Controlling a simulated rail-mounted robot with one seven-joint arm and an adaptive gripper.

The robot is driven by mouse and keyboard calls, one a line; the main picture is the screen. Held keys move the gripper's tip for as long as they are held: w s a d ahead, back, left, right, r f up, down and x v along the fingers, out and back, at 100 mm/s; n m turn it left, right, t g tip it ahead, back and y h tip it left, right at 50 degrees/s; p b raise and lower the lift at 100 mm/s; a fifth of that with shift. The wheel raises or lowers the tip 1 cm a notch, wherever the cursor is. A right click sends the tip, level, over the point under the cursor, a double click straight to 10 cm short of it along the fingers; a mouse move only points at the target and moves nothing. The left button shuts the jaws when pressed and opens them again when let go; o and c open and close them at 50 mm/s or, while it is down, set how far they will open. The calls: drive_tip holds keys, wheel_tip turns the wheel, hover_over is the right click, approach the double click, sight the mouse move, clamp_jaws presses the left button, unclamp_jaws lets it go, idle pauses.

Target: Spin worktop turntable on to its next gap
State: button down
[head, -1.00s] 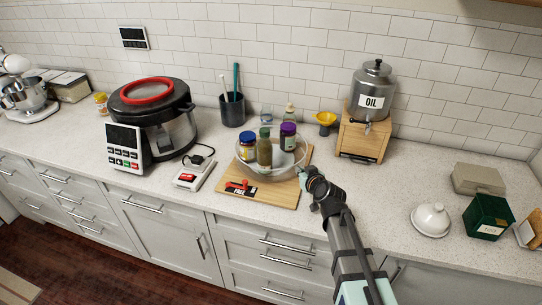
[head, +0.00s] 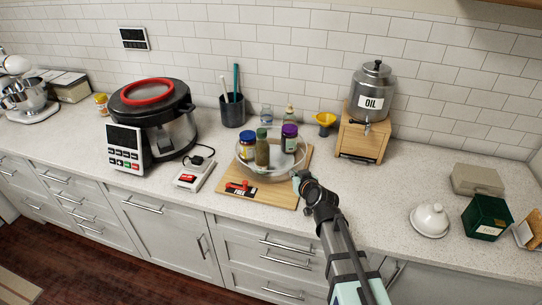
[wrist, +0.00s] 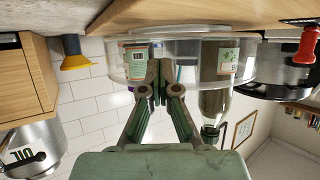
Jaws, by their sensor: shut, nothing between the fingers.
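The turntable (head: 262,176) is a clear, low-walled round tray on a wooden board. It carries a blue-lidded jar (head: 247,150), a dark green bottle (head: 263,152) and a purple-lidded jar (head: 290,141). My gripper (head: 298,179) is at the tray's right front rim, with its fingers shut and empty. In the wrist view, which is upside down, the closed fingertips (wrist: 160,66) overlap the clear tray wall (wrist: 184,76). A labelled jar (wrist: 137,62) and the green bottle (wrist: 215,88) show behind. I cannot tell whether the tips touch the wall.
A red-handled item labelled FREE (head: 241,189) lies on the board's front left (head: 270,199). Counter right of my arm is clear up to the white dome (head: 429,220).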

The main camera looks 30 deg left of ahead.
sight(272, 176)
drive_tip(key=shift+a, duration=0.1)
idle(0.3)
drive_tip(key=shift+s+a+p, duration=0.25)
drive_tip(key=shift+s+a, duration=0.05)
drive_tip(key=shift+s, duration=0.25)
drive_tip(key=shift+s+a+p, duration=0.2)
drive_tip(key=shift+s+a, duration=0.05)
drive_tip(key=shift+s, duration=0.3)
drive_tip(key=shift+s+a+r, duration=0.1)
drive_tip(key=shift+s+a+p, duration=0.6)
drive_tip(key=shift+a+p, duration=0.2)
drive_tip(key=shift+p, duration=0.05)
drive_tip(key=shift+s+a, duration=0.1)
drive_tip(key=shift+s+a+p, duration=0.1)
drive_tip(key=shift+a+p, duration=0.05)
drive_tip(key=shift+p, duration=0.3)
drive_tip(key=shift+s+a+p, duration=0.55)
drive_tip(key=shift+s+p, duration=0.05)
drive_tip(key=shift+p, duration=0.05)
drive_tip(key=shift+a, duration=0.15)
